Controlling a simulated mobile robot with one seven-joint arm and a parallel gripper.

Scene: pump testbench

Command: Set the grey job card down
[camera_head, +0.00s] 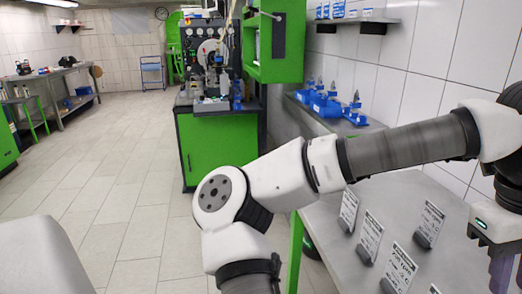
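Several white printed cards stand tilted in small dark holders on the grey table at the lower right. They are a far-left card (348,208), a card beside it (371,236), a nearer card (400,269) and a card further right (431,222). I cannot tell which, if any, is the grey job card. My gripper (502,266) hangs at the right edge, over or beside the table and right of the cards. It is partly cut off. A purplish-grey part shows at its lower end; whether it is a finger or something held is unclear.
The grey table (327,222) has bare surface around the cards. A green cabinet (218,150) with test equipment stands further back. The tiled floor (130,190) at the left is clear.

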